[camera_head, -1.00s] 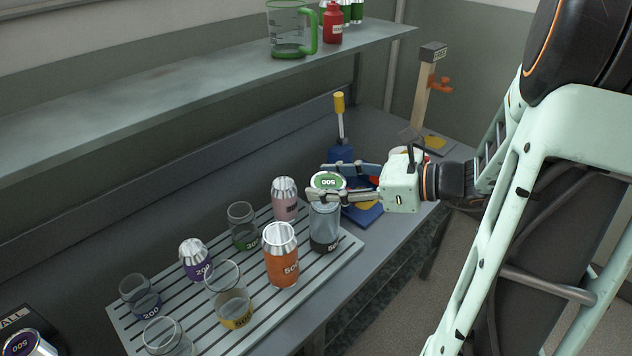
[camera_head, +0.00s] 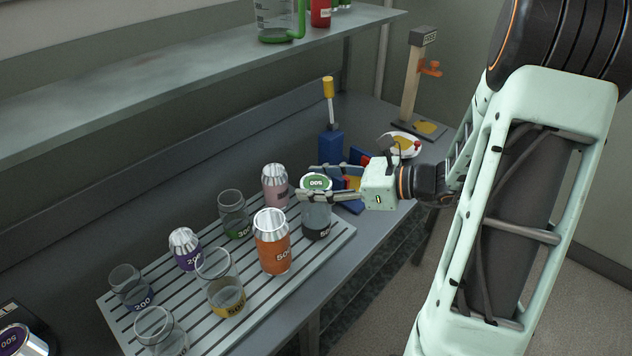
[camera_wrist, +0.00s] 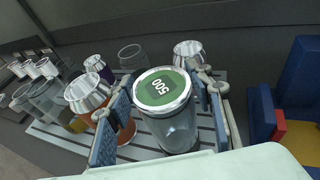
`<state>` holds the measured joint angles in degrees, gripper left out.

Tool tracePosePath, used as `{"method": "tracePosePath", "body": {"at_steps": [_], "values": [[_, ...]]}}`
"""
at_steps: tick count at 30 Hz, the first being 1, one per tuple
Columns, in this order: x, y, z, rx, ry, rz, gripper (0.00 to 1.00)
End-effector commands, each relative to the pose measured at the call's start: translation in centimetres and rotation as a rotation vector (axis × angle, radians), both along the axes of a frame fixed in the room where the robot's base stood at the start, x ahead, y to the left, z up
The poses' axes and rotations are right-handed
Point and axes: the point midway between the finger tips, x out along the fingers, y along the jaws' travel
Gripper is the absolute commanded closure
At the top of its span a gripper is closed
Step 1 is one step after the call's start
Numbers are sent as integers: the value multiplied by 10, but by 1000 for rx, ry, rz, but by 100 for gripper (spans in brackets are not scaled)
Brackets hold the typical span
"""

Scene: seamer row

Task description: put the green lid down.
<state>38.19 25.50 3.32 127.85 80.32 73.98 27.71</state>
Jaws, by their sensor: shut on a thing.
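The green lid (camera_head: 316,182) is marked 500 and has a silver rim; it also shows face up in the wrist view (camera_wrist: 162,88). My gripper (camera_head: 322,184) is shut on it, with a finger on each side. A clear jar with a black band (camera_head: 316,218) stands upright directly under the lid, on the slatted rack (camera_head: 325,243). Its clear wall also shows below the lid in the wrist view (camera_wrist: 176,132). The lid looks level and lies over the jar's mouth. I cannot tell whether it touches the jar's rim.
An orange can (camera_head: 272,245) and a pink can (camera_head: 275,185) stand close by on the rack, with several other jars to the left. A blue block with a yellow-handled tool (camera_head: 331,145) stands behind. A shelf (camera_head: 200,75) overhangs the back.

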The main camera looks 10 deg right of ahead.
Motion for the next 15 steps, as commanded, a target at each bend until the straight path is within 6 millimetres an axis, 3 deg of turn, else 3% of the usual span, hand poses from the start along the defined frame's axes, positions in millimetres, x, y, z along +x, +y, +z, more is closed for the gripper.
{"method": "tracePosePath", "body": {"at_steps": [4, 5, 9, 15], "values": [[0, 0, -6, 1, 1, 0, 60], [0, 0, -6, 1, 1, 0, 52], [0, 0, -5, 1, 1, 0, 36], [0, 0, -5, 0, 0, 0, 35]]}}
